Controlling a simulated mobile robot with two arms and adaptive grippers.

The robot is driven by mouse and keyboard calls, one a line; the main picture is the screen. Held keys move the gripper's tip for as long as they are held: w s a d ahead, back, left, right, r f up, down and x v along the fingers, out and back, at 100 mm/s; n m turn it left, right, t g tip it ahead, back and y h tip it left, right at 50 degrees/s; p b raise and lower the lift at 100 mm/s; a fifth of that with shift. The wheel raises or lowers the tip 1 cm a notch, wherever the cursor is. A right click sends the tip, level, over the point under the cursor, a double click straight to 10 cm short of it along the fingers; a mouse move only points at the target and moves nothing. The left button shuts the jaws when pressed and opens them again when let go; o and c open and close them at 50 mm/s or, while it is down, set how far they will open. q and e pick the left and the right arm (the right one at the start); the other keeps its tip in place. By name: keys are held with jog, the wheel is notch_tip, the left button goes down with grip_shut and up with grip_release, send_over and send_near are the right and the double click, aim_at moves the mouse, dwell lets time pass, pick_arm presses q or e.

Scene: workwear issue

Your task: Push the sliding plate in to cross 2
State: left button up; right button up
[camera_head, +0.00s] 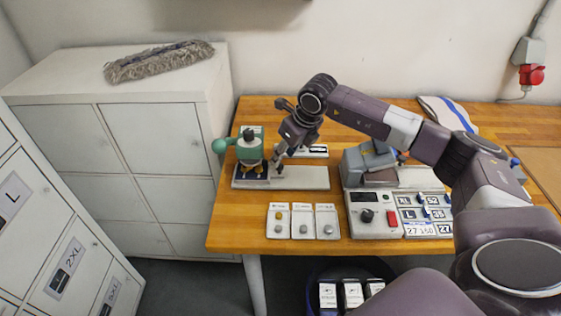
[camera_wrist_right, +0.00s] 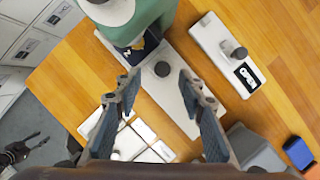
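The green press (camera_head: 248,148) with a ball-ended lever stands at the table's left end. Its pale sliding plate (camera_head: 305,178) extends to the right from under the head. In the right wrist view the plate (camera_wrist_right: 182,100) has a dark round knob (camera_wrist_right: 162,69) and a navy piece with a white letter (camera_wrist_right: 140,48) beside the press head. My right gripper (camera_head: 278,166) is over the plate just right of the press. Its fingers (camera_wrist_right: 157,82) are apart, with the knob showing between and beyond them; contact is unclear. Cross marks are not discernible. A dark gripper, apparently my left (camera_wrist_right: 28,148), shows low at left.
A pale block with knob and black label (camera_wrist_right: 222,58) lies behind the plate. Three small white panels (camera_head: 302,222) lie in front. A grey device (camera_head: 368,160) and a control box (camera_head: 373,228) stand to the right. White cabinets (camera_head: 150,130) stand left; a bin (camera_head: 312,285) is below.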

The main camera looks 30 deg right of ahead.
jog(key=v, duration=0.6)
jog(key=shift+r, duration=0.4)
jog(key=shift+s+a, duration=0.15)
